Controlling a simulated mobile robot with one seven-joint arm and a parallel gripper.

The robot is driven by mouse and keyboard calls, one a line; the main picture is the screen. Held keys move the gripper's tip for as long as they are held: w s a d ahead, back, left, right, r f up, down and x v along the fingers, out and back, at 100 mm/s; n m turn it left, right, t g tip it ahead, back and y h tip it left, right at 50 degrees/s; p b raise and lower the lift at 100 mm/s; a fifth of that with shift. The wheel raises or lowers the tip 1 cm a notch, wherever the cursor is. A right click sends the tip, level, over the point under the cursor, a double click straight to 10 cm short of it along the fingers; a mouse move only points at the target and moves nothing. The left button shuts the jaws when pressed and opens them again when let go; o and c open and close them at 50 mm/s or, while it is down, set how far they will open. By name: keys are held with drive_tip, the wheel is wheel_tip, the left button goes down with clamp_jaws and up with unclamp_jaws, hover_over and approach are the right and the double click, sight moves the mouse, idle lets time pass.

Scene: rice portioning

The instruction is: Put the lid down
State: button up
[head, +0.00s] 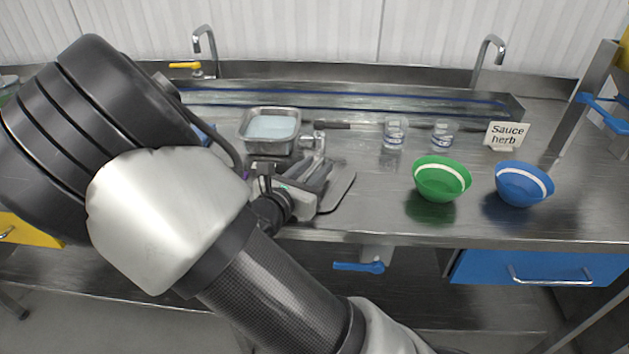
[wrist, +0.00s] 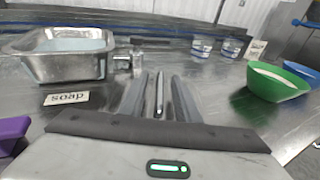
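A flat grey metal plate with rounded corners, which looks like the lid (head: 340,190), shows at counter level just right of my gripper (head: 312,178) in the head view. My gripper hides much of it. In the wrist view, the two fingers of my gripper (wrist: 159,92) stand apart. A thin upright metal piece (wrist: 158,97) shows between them, with a narrow gap on each side. It may be part of the lid; I cannot tell. The open metal container (head: 270,147) with pale contents stands beyond my gripper, uncovered; it also shows in the wrist view (wrist: 65,70).
A green bowl (head: 441,180) and a blue bowl (head: 523,186) stand to the right. Two clear glasses (head: 394,134) and a sauce and herb sign (head: 505,135) stand behind them. A soap label (wrist: 67,98) and a purple object (wrist: 12,130) are at left in the wrist view.

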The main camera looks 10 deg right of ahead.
drive_tip(key=shift+c, duration=0.2)
clamp_jaws()
